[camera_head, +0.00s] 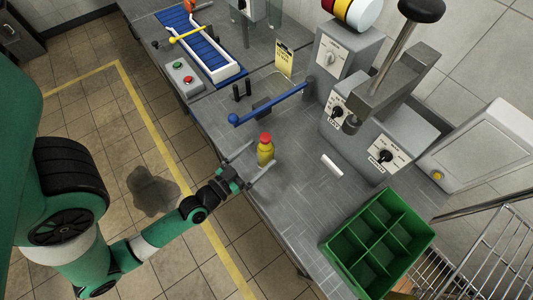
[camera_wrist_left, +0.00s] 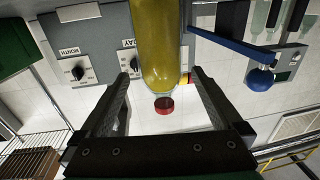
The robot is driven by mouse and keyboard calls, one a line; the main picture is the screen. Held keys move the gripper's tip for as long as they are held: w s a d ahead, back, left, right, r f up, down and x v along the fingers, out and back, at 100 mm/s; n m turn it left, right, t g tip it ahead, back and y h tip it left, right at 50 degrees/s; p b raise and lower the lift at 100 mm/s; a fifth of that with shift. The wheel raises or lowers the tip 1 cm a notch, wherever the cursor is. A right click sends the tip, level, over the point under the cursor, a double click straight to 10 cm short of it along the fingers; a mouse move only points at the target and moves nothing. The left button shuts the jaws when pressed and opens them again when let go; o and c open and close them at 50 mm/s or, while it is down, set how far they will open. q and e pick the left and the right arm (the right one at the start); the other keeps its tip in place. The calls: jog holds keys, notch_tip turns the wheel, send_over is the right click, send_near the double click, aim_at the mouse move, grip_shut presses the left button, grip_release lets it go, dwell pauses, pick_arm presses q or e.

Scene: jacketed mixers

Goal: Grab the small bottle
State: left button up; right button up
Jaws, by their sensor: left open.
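The small bottle (camera_head: 265,152) is yellow with a red cap and stands upright near the front edge of the grey bench. My left gripper (camera_head: 261,155) is open, with one finger on either side of the bottle near the fingertips. In the left wrist view, the picture is upside down and the yellow bottle (camera_wrist_left: 160,50) shows between the fingertips of the open left gripper (camera_wrist_left: 160,76). Gaps show on both sides of it. My right gripper is not in view.
A blue lever (camera_head: 270,105) reaches over the bench behind the bottle. A white cylinder (camera_head: 331,165) lies to the right. A green divided crate (camera_head: 335,255) is at the front right. Grey mixer units with dials (camera_head: 385,155) stand behind. Bench between bottle and crate is clear.

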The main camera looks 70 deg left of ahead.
pick_arm(q)
jog(key=x, duration=0.6)
jog(key=shift+w+a, duration=0.25)
jog(key=shift+c, duration=0.2)
jog(key=shift+r, duration=0.1)
grip_shut()
